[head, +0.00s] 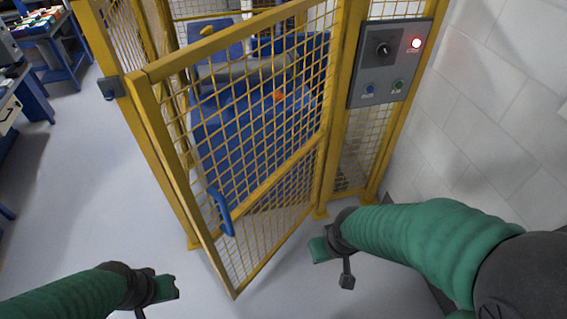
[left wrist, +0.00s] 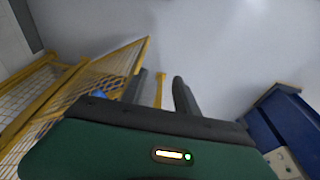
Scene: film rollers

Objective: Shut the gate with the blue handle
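The yellow mesh gate (head: 262,185) stands ajar in the head view, its free edge swung out towards me, away from the left post (head: 150,150). Its hinge side is at the post beside the control panel. The blue handle (head: 221,211) is low on the free edge; part of it shows in the left wrist view (left wrist: 99,94). My left gripper (head: 174,287) is left of the gate's lower corner, apart from the handle. Its two fingers stand apart with nothing between them (left wrist: 159,82). My right gripper (head: 318,250) is right of the gate, apart from it; its fingers cannot be made out.
A grey control panel (head: 372,93) with a lit red lamp is on the fence at right. A white block wall (head: 490,130) bounds the right side. Blue machinery (head: 240,125) stands behind the mesh. Blue benches (head: 60,50) are at far left. The floor left of the gate is clear.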

